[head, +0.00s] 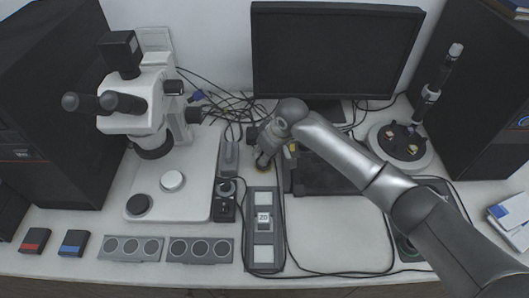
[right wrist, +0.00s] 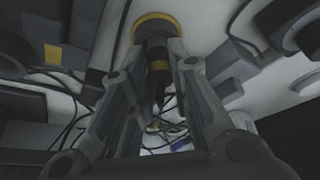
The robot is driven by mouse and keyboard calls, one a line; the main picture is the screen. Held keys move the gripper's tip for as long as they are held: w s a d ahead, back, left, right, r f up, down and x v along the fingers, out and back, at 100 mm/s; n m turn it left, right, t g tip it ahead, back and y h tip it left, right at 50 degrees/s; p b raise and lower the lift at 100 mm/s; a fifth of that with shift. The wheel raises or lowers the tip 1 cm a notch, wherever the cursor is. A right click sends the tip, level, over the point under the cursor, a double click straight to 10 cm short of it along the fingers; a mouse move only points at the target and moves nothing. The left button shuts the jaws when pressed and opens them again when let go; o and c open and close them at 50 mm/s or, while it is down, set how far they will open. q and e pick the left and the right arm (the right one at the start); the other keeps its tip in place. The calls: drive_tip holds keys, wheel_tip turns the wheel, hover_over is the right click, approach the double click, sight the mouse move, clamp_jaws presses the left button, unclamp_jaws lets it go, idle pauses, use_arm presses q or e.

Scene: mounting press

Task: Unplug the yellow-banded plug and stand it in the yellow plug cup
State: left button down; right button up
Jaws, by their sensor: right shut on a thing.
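My right gripper (head: 264,154) points down at the table between the microscope and the monitor. In the right wrist view its two fingers (right wrist: 160,60) are shut on the dark yellow-banded plug (right wrist: 158,65), one on each side. Beyond the fingertips, at the end of the plug, is a round yellow-rimmed piece (right wrist: 154,17), which looks like the yellow plug cup. The plug's end meets or overlaps this piece; I cannot tell whether it stands inside. In the head view the gripper hides most of the plug. My left gripper is not in view.
The microscope (head: 150,100) stands left and the monitor (head: 330,45) behind. A grey panel (head: 263,228) lies in front of the gripper. Loose cables run behind and beside it. A black box with a yellow patch (head: 293,147) stands just right. Bare table lies front right of the panel.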

drive_tip(key=shift+f, duration=0.25)
drive_tip(key=o, duration=0.9)
drive_tip(key=shift+o, duration=0.2)
drive_tip(key=o, duration=0.6)
drive_tip(key=shift+c, duration=0.2)
wheel_tip(320, 180, up, 8)
drive_tip(key=p, duration=0.8)
drive_tip(key=shift+f, duration=0.3)
